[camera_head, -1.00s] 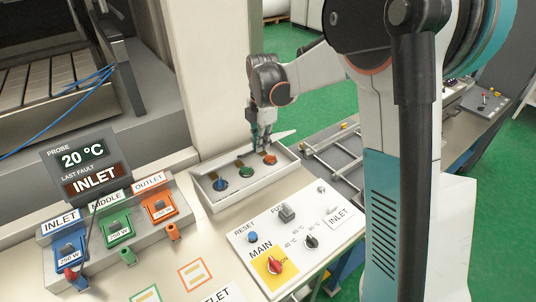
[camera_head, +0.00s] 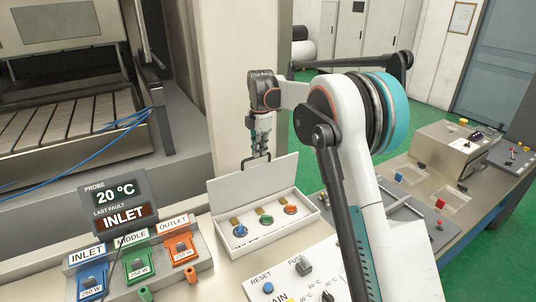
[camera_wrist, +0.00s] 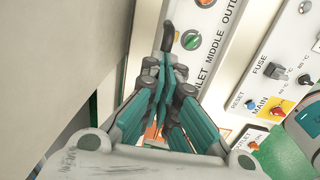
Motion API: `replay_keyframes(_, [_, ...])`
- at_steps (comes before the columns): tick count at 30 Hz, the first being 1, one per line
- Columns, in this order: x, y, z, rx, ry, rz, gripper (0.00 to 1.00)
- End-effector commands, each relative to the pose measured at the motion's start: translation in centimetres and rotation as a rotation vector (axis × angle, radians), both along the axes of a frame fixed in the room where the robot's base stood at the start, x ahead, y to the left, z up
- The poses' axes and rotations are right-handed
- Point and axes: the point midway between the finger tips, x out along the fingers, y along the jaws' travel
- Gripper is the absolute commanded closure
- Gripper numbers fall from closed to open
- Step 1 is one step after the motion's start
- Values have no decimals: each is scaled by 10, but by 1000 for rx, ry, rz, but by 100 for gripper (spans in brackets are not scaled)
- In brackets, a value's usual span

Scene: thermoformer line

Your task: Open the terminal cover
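The terminal cover (camera_head: 250,183) is a pale flat lid. It stands raised, tilted back along the far side of the white terminal box (camera_head: 285,234). The box is open and shows blue, green and orange round terminals (camera_head: 265,218). A dark handle (camera_head: 257,160) sits at the cover's upper edge. My gripper (camera_head: 262,151) points down at this handle, its fingers closed together around it. The wrist view shows the fingers close together with the dark handle (camera_wrist: 168,36) at their tips. The fingers hide part of the grip.
A control panel with a fuse switch (camera_head: 304,267) and blue reset button lies in front of the box. Heater modules (camera_head: 138,262) and a probe display (camera_head: 118,198) stand at left. A pale machine column (camera_head: 238,90) rises close behind my gripper.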

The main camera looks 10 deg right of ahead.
Motion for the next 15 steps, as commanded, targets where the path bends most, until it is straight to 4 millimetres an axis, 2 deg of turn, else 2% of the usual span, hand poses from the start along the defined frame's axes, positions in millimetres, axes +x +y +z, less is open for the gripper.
replay_keyframes(1, [6, 1, -17, -2, -1, -3, 100])
replay_keyframes(15, [14, 5, -19, -3, 6, 1, 100])
